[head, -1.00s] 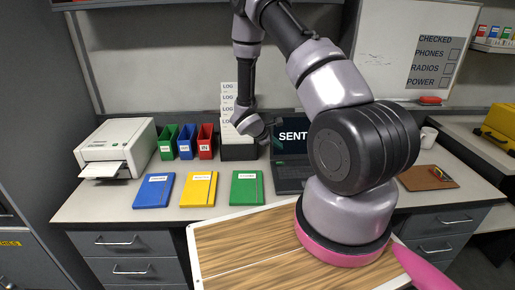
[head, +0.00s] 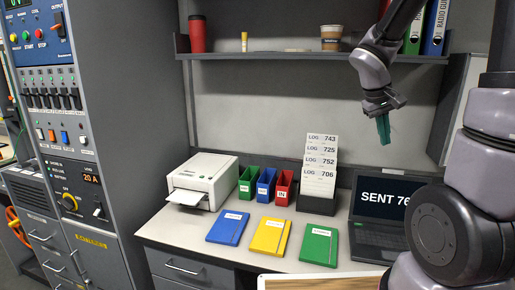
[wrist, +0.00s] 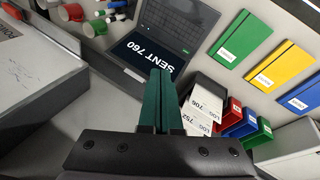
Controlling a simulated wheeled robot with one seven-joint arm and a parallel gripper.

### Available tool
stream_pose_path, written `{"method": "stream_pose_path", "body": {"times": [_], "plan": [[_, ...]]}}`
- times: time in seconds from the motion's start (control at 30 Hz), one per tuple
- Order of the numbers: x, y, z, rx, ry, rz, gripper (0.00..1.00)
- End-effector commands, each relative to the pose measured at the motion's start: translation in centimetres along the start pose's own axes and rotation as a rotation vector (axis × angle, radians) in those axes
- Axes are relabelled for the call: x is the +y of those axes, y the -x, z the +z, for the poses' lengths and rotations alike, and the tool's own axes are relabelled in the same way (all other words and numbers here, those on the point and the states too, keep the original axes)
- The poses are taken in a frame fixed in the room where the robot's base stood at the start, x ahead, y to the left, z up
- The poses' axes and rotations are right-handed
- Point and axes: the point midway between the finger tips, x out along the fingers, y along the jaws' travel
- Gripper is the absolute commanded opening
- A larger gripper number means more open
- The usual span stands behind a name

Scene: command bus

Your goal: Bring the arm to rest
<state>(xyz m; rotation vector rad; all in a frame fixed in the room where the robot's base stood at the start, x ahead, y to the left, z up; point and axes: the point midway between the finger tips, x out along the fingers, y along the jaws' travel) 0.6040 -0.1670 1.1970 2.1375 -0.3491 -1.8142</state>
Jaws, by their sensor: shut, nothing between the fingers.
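My gripper (head: 384,138) hangs in the air at the upper right of the head view, its teal fingers pointing down. It is shut and empty. In the wrist view the two fingers (wrist: 160,78) lie side by side. The gripper is above the desk, clear of the laptop (head: 385,205), which reads "SENT 76" where my arm does not cover it. My arm comes down from the top right.
Log cards (head: 320,165) stand in a holder left of the laptop. A shelf (head: 280,56) runs behind, holding a red tumbler (head: 197,34), a paper cup (head: 331,38) and binders (head: 433,30). Notebooks (head: 269,236), small bins (head: 266,184) and a printer (head: 203,180) sit on the desk.

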Motion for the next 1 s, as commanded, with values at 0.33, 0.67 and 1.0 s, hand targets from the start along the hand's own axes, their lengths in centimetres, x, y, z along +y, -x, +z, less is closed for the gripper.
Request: {"method": "stream_pose_path", "body": {"times": [0.33, 0.67, 1.0], "plan": [[-2.5, 11.5, 6.6, 0.198, -0.362, -0.351, 0.00], [-5.0, 17.7, 10.3, 0.340, -0.519, -0.602, 0.00], [-5.2, 18.2, 10.6, 0.351, -0.530, -0.625, 0.00]]}}
